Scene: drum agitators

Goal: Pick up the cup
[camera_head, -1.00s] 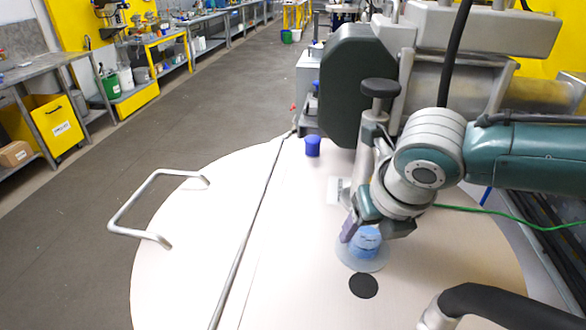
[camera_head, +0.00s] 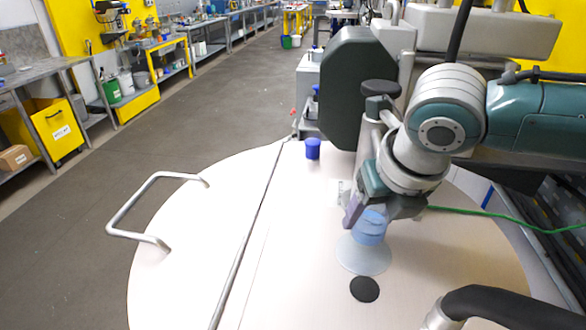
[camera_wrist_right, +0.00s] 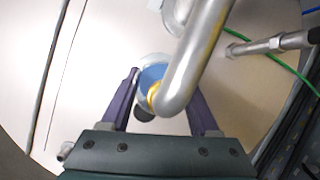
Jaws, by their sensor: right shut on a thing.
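The cup (camera_head: 370,228) is blue at its top, with a pale translucent flared part below it, over the round pale lid. My right gripper (camera_head: 368,212) is shut on the blue upper part from above. One purple finger shows at its left side; the other is mostly hidden. In the right wrist view the cup (camera_wrist_right: 152,74) lies between the purple fingers, partly covered by a grey bent pipe. I cannot tell for sure whether its lower edge is clear of the lid. My left gripper is not in view.
The pale lid (camera_head: 190,260) has a bent metal handle (camera_head: 138,203) at left and a black-gripped handle (camera_head: 500,303) at lower right. A dark blue cap (camera_head: 312,148) and a black disc (camera_head: 364,289) are on it. A dark green housing (camera_head: 350,85) stands behind.

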